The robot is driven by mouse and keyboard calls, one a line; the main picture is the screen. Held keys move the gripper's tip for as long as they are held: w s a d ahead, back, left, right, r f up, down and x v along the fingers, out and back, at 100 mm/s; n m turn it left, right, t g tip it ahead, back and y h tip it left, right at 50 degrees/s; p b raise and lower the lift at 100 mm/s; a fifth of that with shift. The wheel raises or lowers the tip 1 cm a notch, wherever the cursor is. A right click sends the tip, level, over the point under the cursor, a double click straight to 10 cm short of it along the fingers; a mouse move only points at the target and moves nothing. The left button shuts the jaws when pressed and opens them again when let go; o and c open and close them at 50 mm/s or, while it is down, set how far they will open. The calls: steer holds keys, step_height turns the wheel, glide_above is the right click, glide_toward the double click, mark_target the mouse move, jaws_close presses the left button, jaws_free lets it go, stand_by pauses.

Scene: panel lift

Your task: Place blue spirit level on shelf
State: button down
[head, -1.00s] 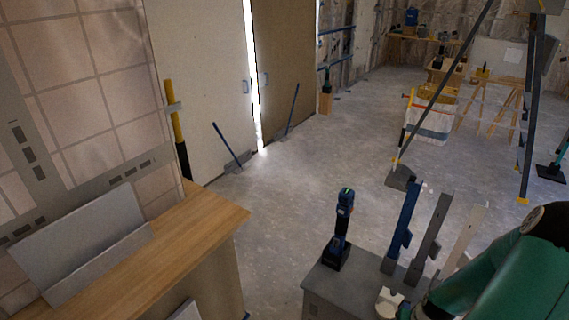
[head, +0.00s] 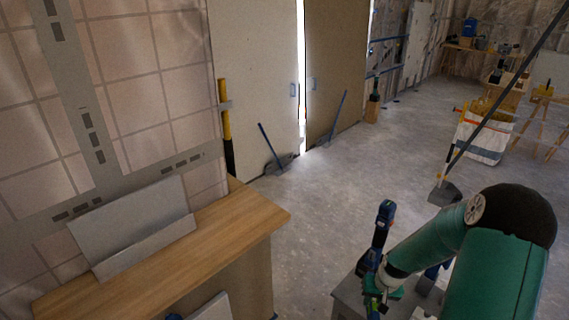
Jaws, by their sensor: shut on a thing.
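My gripper (head: 373,292) is at the end of my teal arm, low in the head view, just above the grey stand (head: 347,300). It is shut on a blue thing, mostly hidden, so I cannot tell whether this is the spirit level. An upright blue and black tool (head: 383,222) stands just behind the gripper.
A grey angled panel (head: 135,222) rests on the wooden top. Tall doors (head: 258,80) stand behind, with blue-handled tools leaning against them. A striped white bag (head: 484,137) stands at the right. The concrete floor (head: 310,215) between unit and stand is clear.

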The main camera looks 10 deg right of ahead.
steer(key=w+a+r+n, duration=0.1)
steer(key=w+a, duration=0.3)
steer(key=a, duration=0.5)
steer(key=w+a+r+n, duration=0.2)
steer(key=w+a, duration=0.3)
steer(key=a, duration=0.4)
steer(key=shift+a+r, duration=0.25)
steer(key=shift+r, duration=0.65)
